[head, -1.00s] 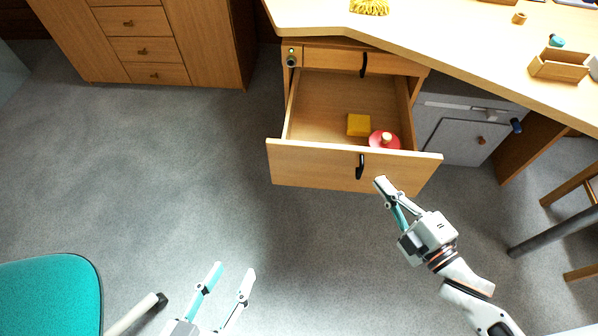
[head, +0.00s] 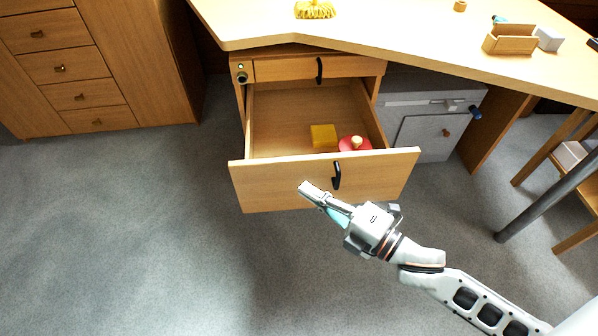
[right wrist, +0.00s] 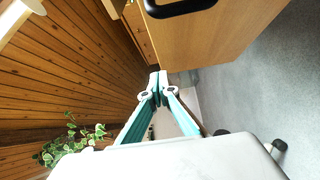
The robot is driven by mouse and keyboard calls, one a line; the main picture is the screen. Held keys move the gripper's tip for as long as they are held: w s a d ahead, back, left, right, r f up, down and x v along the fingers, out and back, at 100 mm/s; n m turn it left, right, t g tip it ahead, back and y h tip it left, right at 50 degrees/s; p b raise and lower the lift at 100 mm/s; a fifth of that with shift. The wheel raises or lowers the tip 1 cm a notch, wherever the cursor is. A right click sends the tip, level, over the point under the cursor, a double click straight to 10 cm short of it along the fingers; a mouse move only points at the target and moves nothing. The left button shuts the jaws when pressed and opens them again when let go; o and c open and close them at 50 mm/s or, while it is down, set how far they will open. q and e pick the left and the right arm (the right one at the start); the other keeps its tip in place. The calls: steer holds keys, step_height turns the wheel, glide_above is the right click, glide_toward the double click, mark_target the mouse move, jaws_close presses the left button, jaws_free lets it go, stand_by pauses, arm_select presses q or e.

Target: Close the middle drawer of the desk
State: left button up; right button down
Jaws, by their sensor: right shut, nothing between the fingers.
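The middle drawer (head: 270,186) of the desk (head: 420,62) is pulled far out, with a black handle (head: 337,175) on its front. A yellow block (head: 323,136) and a red round thing with a wooden knob (head: 354,143) lie inside it. My right gripper (head: 305,188) is shut and empty, in front of the drawer's front panel and a little left of the handle in the head view. Whether it touches the panel I cannot tell. In the right wrist view the gripper (right wrist: 158,76) has its fingertips together, near the panel (right wrist: 205,40) and below the dark handle (right wrist: 180,6). My left gripper is out of view.
The shut top drawer (head: 285,69) is above the open one. A grey cabinet (head: 425,125) stands right of it under the desk. A stool (head: 570,160) is at the right. A wooden cabinet (head: 75,65) stands at the left. The grey floor (head: 120,230) in front is clear.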

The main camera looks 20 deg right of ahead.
mark_target(286, 164)
steer(key=w+b, duration=0.1)
steer(key=w, duration=0.4)
steer(key=shift+w+f, duration=0.1)
steer(key=shift+w, duration=0.3)
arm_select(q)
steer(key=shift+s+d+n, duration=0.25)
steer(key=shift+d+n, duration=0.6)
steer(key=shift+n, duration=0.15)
arm_select(e)
steer(key=shift+w, duration=0.1)
